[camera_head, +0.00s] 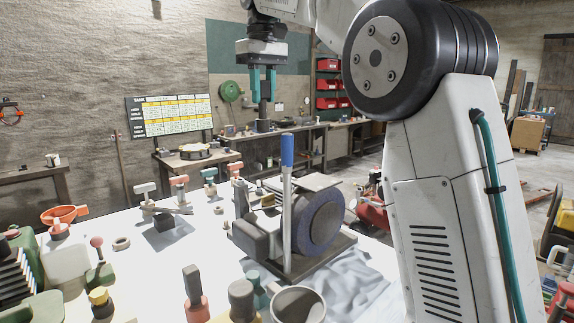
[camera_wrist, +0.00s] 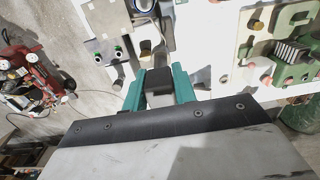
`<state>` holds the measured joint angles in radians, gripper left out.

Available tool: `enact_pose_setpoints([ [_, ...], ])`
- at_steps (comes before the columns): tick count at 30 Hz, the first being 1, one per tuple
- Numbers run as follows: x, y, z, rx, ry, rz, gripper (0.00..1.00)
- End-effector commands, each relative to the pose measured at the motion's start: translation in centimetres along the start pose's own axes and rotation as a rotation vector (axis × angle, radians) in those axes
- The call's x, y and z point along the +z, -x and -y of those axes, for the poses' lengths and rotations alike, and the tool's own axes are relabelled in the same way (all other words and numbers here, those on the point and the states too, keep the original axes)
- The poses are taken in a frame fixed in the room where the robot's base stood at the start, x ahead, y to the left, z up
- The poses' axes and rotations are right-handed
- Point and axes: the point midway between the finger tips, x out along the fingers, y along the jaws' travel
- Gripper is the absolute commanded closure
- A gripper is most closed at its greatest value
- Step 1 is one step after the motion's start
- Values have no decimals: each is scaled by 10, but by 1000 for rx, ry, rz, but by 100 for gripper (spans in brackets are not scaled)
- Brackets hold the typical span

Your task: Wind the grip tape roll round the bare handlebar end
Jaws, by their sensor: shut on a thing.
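My gripper (camera_head: 263,84), with two teal fingers, hangs above the white table, high over the bench grinder. In the wrist view its fingers (camera_wrist: 159,90) are shut on a dark, blocky thing (camera_wrist: 158,76); I cannot tell whether this is the grip tape roll. A silver upright bar with a blue sleeve (camera_head: 287,150) stands in front of the grinder. I cannot make out a bare handlebar end for certain.
The bench grinder (camera_head: 318,220) stands on the white table (camera_head: 140,272). Several clamps and handled tools crowd the near and left edges, with an open grey cup (camera_head: 298,303) in front. An orange funnel-like piece (camera_head: 64,214) is at the left. Free table shows between them.

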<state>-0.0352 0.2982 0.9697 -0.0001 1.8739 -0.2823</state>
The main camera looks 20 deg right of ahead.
Motion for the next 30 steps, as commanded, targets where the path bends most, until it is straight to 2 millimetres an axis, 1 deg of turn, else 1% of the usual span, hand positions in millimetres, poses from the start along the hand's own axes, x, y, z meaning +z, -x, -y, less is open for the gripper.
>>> enact_pose_setpoints([
  [6,-3,18,0,0,0,-2,100],
  [13,-6,34,0,0,0,-1,100],
  [17,-7,37,0,0,0,-1,100],
  [30,-6,38,0,0,0,0,100],
])
